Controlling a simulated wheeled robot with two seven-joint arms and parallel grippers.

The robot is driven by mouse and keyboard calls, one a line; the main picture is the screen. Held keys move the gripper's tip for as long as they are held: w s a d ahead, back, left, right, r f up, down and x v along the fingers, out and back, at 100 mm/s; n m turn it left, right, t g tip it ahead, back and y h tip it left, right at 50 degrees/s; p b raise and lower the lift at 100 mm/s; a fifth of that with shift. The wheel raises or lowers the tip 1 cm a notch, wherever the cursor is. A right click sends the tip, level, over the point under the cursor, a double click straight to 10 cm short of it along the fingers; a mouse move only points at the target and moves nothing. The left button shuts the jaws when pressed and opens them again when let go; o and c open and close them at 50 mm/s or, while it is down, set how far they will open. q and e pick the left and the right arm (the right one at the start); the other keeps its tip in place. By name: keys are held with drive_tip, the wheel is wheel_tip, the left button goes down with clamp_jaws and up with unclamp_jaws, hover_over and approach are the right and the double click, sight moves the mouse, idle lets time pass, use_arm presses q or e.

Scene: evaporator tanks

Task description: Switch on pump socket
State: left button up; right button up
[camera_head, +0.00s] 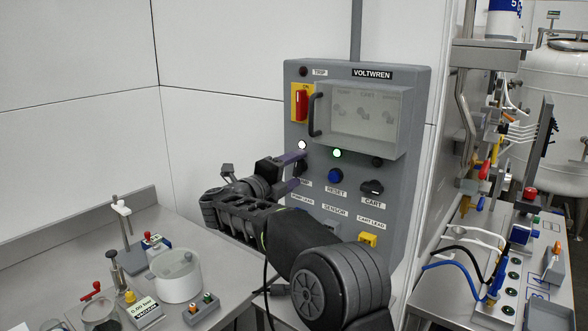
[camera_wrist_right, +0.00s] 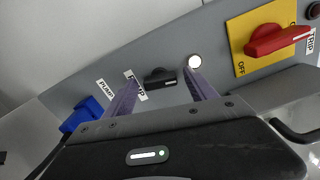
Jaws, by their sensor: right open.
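The grey VOLTWREN panel (camera_head: 419,100) stands on the wall ahead. Its black pump knob (camera_wrist_right: 160,77) sits between the two purple fingertips of my right gripper (camera_wrist_right: 163,88) in the wrist view. The jaws are open around the knob, with a gap on each side; contact cannot be told. In the head view my right gripper (camera_head: 296,169) reaches the panel's left side and mostly hides the knob. One finger partly covers a label beside the knob. A lit white lamp (camera_head: 302,145) is near the knob, also seen in the wrist view (camera_wrist_right: 194,62). My left gripper is not in view.
A red switch handle (camera_head: 299,104) on a yellow plate and a clear-fronted box (camera_head: 357,118) with a black handle are above. A cluttered bench (camera_head: 60,252) is left.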

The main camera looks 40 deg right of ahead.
drive_tip(key=c, duration=1.4)
drive_tip(key=shift+r+n+p, duration=0.1)
drive_tip(key=shift+n+p, duration=0.45)
drive_tip(key=shift+n, duration=0.55)
drive_tip(key=o, duration=1.4)
